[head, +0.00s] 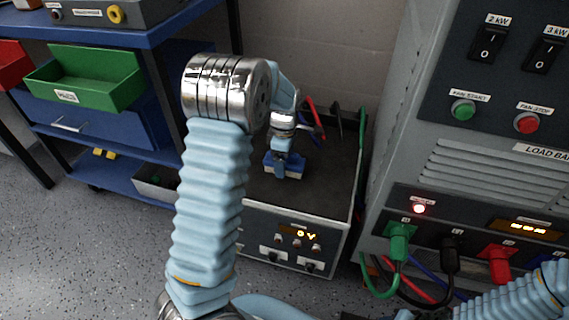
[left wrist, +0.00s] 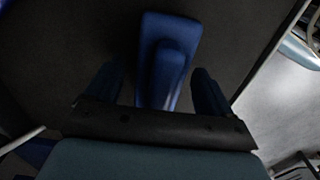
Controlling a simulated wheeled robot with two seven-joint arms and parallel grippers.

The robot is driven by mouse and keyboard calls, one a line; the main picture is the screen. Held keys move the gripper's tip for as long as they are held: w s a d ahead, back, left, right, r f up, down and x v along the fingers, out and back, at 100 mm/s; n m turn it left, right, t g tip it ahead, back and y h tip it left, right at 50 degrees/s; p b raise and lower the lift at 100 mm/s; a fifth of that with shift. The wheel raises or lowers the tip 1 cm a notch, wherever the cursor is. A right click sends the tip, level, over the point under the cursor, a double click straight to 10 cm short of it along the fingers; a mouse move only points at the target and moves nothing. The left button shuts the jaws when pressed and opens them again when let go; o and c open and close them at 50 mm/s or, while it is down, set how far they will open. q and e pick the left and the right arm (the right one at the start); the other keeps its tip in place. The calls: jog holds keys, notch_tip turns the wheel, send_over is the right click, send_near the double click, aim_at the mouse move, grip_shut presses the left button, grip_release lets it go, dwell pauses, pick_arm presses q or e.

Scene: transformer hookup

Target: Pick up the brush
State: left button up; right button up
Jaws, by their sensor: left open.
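The blue brush (head: 270,165) sits on the dark top of the low grey unit. Its pale lower edge shows in the head view. In the left wrist view the brush (left wrist: 178,50) has a broad blue body with a raised grip running toward me. My left gripper (head: 284,163) points down over the brush. In the left wrist view the left gripper (left wrist: 160,92) is open, with one finger on each side of the grip and a gap to each. My right forearm shows at the lower right of the head view; its gripper is out of view.
The grey unit (head: 290,262) has a lit display on its front. Red, black and green cables lie at its back right. The tall load bank (head: 480,160) with plugged leads stands right. A blue cart (head: 100,140) with a green bin (head: 90,80) stands left.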

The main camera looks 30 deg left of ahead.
pick_arm(q)
jog(key=c, duration=1.1)
jog(key=shift+r, duration=0.1)
jog(key=shift+r, duration=0.6)
jog(key=s+d+r+p, duration=0.2)
jog(key=s+d+r, duration=0.7)
jog(key=s+r, duration=0.1)
jog(key=shift+s+r, duration=0.35)
jog(key=shift+r, duration=0.5)
